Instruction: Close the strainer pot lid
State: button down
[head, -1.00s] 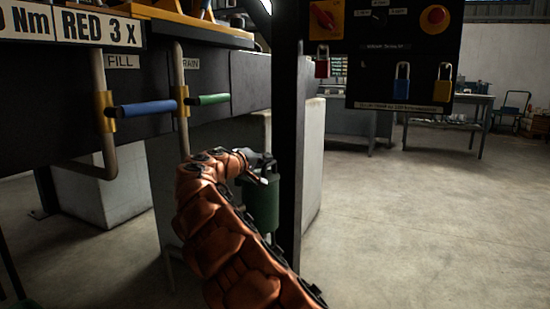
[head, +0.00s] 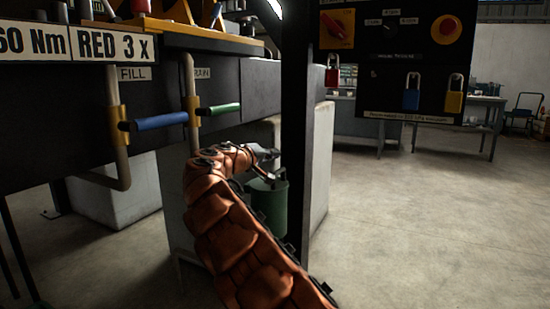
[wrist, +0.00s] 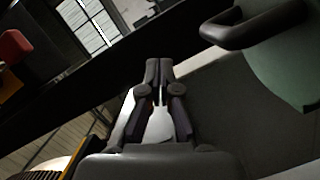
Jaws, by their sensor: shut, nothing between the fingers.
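The strainer pot (head: 270,207) is a green cylinder standing upright in the middle of the head view, beside a dark post. My gripper (head: 276,153) is just above the pot's top, with its fingers pointing right. In the wrist view my gripper (wrist: 159,64) is shut with nothing between the fingertips. A pale green surface (wrist: 285,65) with a dark bar handle (wrist: 255,24) lies to the right of the fingers, apart from them; it appears to be part of the pot or its lid. My arm and gripper partly hide the pot's top, so I cannot tell the lid's angle.
The dark post (head: 296,130) stands close to the right of the pot. Blue (head: 160,121) and green (head: 222,109) valve handles stick out at the upper left. A control panel with padlocks (head: 400,60) hangs at the upper right.

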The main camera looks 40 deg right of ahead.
jog(key=s+r+p+v, duration=0.1)
jog(key=p+v, duration=0.1)
jog(key=v, duration=0.7)
jog(key=shift+s+a, duration=0.15)
jog(key=shift+s, duration=0.2)
jog(key=shift+r, duration=0.15)
jog(key=s+a+r+m+g+y+p, duration=0.1)
jog(key=s+r+g+y+p, duration=0.15)
jog(key=s+r+p, duration=0.45)
jog(key=s+a+r+m+g+y+p, duration=0.1)
jog(key=s+a+r+y+p, duration=0.15)
jog(key=s+p, duration=0.8)
jog(key=s+a+r+n+g+y+p, duration=0.1)
jog(key=s+a+y+p, duration=0.4)
jog(key=s+a+p, duration=0.5)
jog(key=s+a+r+n+y+p, duration=0.1)
jog(key=s+a+n+y+p, duration=0.3)
jog(key=s+a+p, duration=0.7)
jog(key=s+a+y, duration=0.2)
jog(key=s+a, duration=0.3)
jog(key=a, duration=0.1)
jog(key=shift+s+r+g, duration=0.3)
jog(key=shift+g, duration=0.05)
